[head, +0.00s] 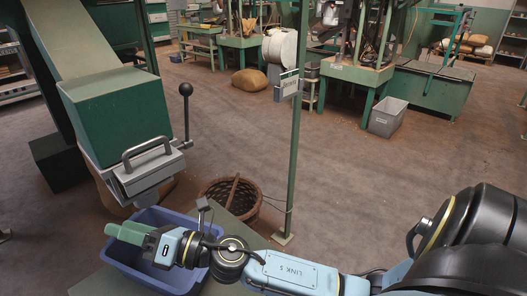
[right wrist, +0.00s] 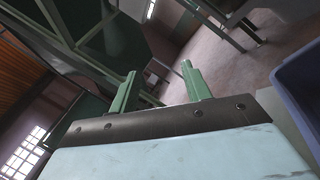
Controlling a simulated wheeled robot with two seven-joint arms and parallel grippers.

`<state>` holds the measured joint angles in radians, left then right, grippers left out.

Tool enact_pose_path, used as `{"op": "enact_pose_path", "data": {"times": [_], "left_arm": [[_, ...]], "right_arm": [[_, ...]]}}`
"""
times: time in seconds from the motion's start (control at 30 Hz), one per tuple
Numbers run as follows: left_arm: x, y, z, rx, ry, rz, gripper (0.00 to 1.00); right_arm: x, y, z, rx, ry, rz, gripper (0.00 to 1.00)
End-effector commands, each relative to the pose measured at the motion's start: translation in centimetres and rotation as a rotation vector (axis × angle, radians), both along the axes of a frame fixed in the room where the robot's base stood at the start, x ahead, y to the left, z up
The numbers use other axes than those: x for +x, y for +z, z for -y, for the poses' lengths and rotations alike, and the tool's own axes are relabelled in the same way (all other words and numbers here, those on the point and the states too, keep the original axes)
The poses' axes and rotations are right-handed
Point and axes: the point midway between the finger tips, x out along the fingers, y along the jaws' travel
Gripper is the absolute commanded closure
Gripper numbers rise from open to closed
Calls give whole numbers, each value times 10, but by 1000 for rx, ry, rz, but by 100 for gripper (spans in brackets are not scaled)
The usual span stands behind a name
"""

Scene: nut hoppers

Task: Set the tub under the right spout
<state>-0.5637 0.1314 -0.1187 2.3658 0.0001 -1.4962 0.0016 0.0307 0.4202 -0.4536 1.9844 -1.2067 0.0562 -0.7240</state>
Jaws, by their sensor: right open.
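A blue tub (head: 148,276) stands at the bottom left of the head view, partly hidden by my right gripper and wrist. Its wall also shows at the right edge of the right wrist view (right wrist: 300,88), to one side of the fingers. My right gripper (head: 122,233) is open, with its green fingers across the tub's left part in the head view. Nothing lies between the fingers in the right wrist view (right wrist: 160,84). A grey metal spout (head: 148,178) with a handle hangs under a green hopper box (head: 118,112), above the tub's far side. Only one spout shows.
A green-grey bench top (head: 108,284) is under the tub. A wicker basket (head: 232,197) stands on the floor behind it. A thin green post (head: 294,150) rises right of the basket. A black-knobbed lever (head: 186,105) sticks up beside the spout.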

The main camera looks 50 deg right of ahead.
Motion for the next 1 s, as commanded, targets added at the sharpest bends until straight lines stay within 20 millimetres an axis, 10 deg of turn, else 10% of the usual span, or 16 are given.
{"op": "enact_pose_path", "data": {"times": [0.17,0.4,0.7,1.0], "left_arm": [[0,0,0,0,0,0,64],[0,0,0,0,0,0,64],[0,0,0,0,0,0,64],[0,1,0,0,0,1,64]], "right_arm": [[-2,-23,71,559,-307,-355,52],[-70,-129,142,1262,-800,-905,52],[-210,-211,134,1728,-1364,-1437,52],[-239,-217,127,1777,-1480,-1533,52]]}}
